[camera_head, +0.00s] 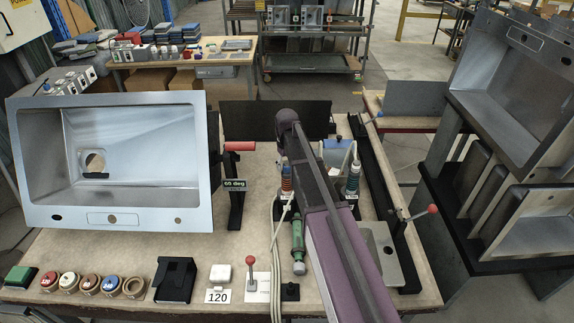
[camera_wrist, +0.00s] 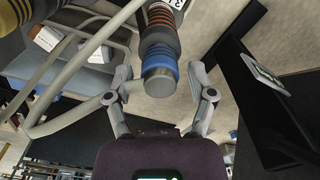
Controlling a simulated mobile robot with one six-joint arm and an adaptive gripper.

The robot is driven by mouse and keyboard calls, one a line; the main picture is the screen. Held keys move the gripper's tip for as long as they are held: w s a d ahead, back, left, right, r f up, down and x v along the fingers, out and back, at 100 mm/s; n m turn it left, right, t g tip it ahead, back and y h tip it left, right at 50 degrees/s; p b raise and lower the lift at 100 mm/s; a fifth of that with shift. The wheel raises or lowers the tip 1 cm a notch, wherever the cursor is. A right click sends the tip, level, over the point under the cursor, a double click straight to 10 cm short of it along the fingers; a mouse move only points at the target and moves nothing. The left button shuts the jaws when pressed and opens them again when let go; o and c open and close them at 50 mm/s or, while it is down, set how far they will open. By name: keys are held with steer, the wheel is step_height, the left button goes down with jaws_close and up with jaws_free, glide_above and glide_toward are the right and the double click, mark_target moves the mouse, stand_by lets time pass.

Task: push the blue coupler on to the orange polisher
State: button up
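The orange polisher (camera_wrist: 162,20) shows as an orange-ringed body in the wrist view, with the blue coupler (camera_wrist: 160,67) at its near end, around a grey metal end. The two look in line and touching; I cannot tell how fully the coupler is seated. In the head view the same orange rings (camera_head: 287,184) stand upright left of my arm, with blue above them. My gripper (camera_wrist: 160,76) is open, with one finger on each side of the coupler; contact is unclear.
A second upright tool (camera_head: 352,180) stands to the right. A "60 deg" sign (camera_head: 235,184) and a red-handled black stand (camera_head: 238,148) are to the left. Pale cables (camera_head: 278,240) and a green cylinder (camera_head: 298,240) lie in front. A steel sink (camera_head: 110,160) fills the left.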

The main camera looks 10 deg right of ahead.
steer(key=shift+r, duration=0.25)
stand_by(0.3)
